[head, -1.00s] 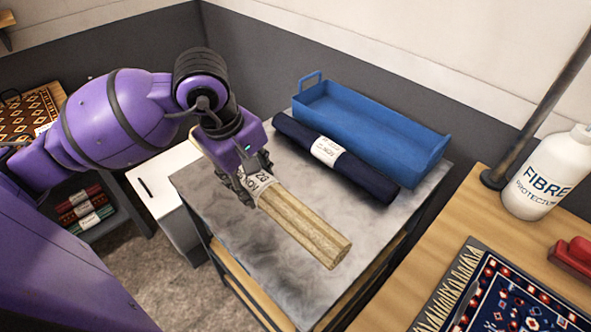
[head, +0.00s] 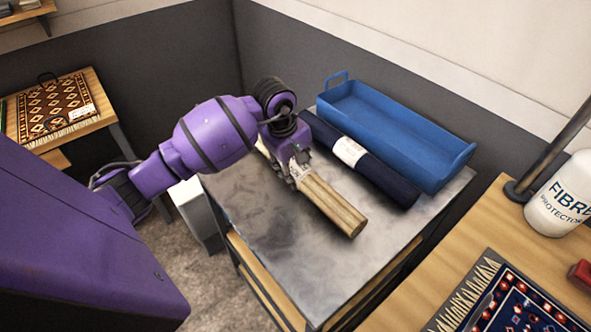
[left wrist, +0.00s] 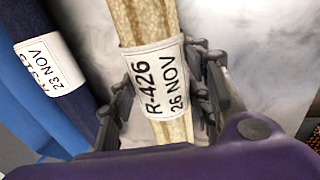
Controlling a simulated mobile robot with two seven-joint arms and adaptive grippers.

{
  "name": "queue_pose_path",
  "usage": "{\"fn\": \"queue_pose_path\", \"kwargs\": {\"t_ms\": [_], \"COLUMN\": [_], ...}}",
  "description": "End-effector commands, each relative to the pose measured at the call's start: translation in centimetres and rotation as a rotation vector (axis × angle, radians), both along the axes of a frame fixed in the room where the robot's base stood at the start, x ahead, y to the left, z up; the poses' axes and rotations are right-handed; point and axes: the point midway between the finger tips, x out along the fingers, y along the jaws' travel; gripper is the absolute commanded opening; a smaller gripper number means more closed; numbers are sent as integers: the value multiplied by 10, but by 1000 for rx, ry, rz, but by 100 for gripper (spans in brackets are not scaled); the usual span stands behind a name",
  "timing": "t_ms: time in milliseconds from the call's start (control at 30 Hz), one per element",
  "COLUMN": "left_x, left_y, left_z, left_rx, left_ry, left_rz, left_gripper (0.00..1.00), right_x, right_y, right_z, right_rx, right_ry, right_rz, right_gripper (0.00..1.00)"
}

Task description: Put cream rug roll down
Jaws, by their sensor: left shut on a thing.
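The cream rug roll (head: 333,205) is over the grey metal-topped table (head: 285,265), beside the navy roll. My left gripper (head: 295,172) is shut on the roll around its white label band. In the left wrist view the cream roll (left wrist: 148,22) runs between the two fingers (left wrist: 165,95), and its label reads R-426, 26 NOV. I cannot tell whether the roll touches the tabletop or is just above it. My right gripper is not in view.
A navy rug roll (head: 385,180) with a white label lies close to the right, in front of a blue tray (head: 400,130). The table's front left is clear. A wooden bench (head: 470,235) with a patterned rug and a white bottle (head: 563,200) stands at right.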

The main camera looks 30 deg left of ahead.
Motion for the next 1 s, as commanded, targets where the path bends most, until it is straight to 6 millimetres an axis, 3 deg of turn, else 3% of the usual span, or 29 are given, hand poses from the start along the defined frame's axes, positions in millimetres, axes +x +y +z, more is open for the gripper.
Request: {"fn": "queue_pose_path", "kwargs": {"t_ms": [100,467,500,600,1000], "left_x": [1,0,0,0,0], "left_y": [0,1,0,0,0], "left_z": [-10,-15,-16,-15,-10], "left_rx": [0,1,0,-1,-1], "left_ry": [-3,-3,0,-1,-3], "left_rz": [2,0,1,1,1], "left_gripper": [1,1,48,61,64], "right_x": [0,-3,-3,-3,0], "right_y": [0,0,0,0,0], "right_z": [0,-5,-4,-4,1], "right_rx": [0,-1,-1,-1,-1], "right_ry": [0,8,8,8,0], "right_rz": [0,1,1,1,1], "right_gripper": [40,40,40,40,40]}}
